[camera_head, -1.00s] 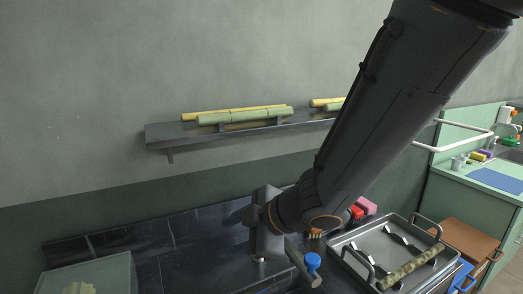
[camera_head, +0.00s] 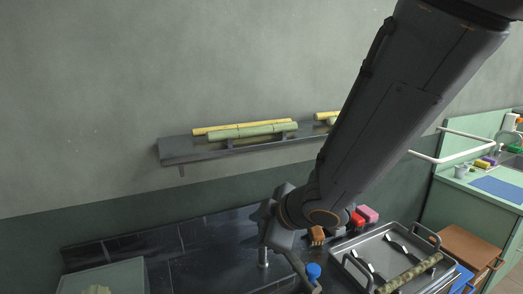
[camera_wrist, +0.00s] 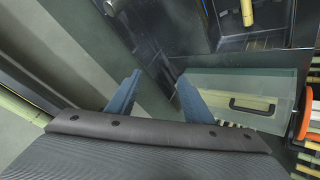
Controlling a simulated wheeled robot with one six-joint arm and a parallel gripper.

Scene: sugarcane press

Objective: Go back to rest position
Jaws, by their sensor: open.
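My gripper shows in the wrist view (camera_wrist: 155,95) with two blue-grey fingers spread apart and nothing between them. In the head view my dark arm comes down from the upper right. Its wrist end hangs over the dark tiled counter (camera_head: 205,265), in front of the wall. The gripper's fingertips are hard to make out in the head view.
A wall shelf (camera_head: 180,152) holds green and yellow cane (camera_head: 255,130). A metal tray (camera_head: 405,240) with a mottled cane piece (camera_head: 410,273) stands right of my wrist. Red and pink blocks (camera_head: 368,213) lie behind it. A clear-walled box (camera_head: 100,275) stands lower left.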

